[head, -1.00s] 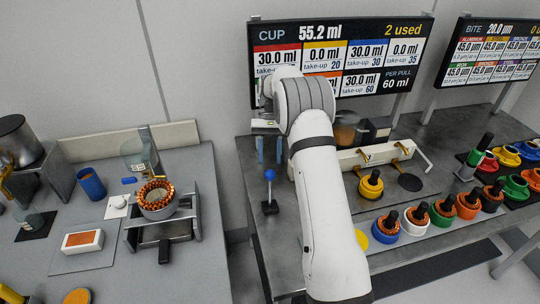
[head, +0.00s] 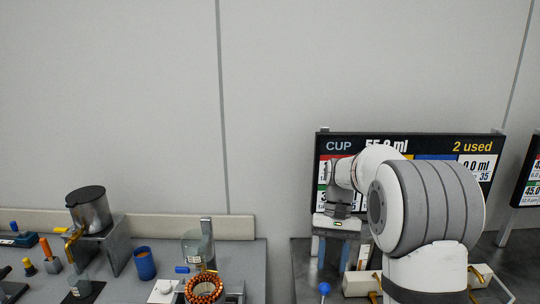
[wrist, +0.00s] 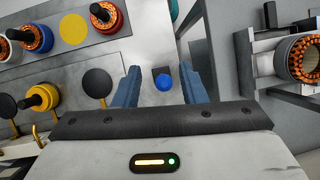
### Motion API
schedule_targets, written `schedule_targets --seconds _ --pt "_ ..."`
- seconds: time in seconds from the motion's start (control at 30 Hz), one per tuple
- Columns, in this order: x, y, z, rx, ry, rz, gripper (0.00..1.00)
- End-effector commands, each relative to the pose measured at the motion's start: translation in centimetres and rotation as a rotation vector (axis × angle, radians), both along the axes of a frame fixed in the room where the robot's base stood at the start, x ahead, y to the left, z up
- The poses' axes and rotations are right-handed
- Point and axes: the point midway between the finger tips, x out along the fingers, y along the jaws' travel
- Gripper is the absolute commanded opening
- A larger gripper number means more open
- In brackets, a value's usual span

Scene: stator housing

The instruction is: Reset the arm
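My gripper (head: 331,254) hangs at the end of my raised white arm in the head view, fingers pointing down in front of the CUP screen. In the wrist view my gripper (wrist: 163,70) has its two blue fingers wide apart with nothing held between them. A blue ball knob (wrist: 163,82) shows in the gap, lower down at the bench. The same blue knob (head: 324,288) stands below the gripper in the head view.
The CUP screen (head: 486,146) stands behind my arm. The left bench holds a copper-wound stator (head: 204,289), a blue cup (head: 144,263) and a dark pot (head: 90,209). In the wrist view, wound stators (wrist: 38,38) and a yellow disc (wrist: 74,29) lie left; another stator (wrist: 302,58) is right.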

Motion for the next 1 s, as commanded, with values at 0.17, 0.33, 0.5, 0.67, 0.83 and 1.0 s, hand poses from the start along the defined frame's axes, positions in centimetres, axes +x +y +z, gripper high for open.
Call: schedule_targets --seconds 0.17,0.33,0.5,0.67,0.83,1.0 --pt "-4.0 0.1 2.5 -0.019 -0.135 0.018 0.38" --pt "-7.8 0.3 3.8 -0.038 -0.258 0.035 0.38" --pt "-11.7 0.3 4.3 -0.055 -0.383 0.056 0.38" --pt "-15.3 0.3 4.2 -0.072 -0.500 0.077 0.38" --pt "-18.8 0.3 3.3 -0.087 -0.616 0.096 0.38" --pt "-21.0 0.2 2.5 -0.098 -0.697 0.112 0.38"
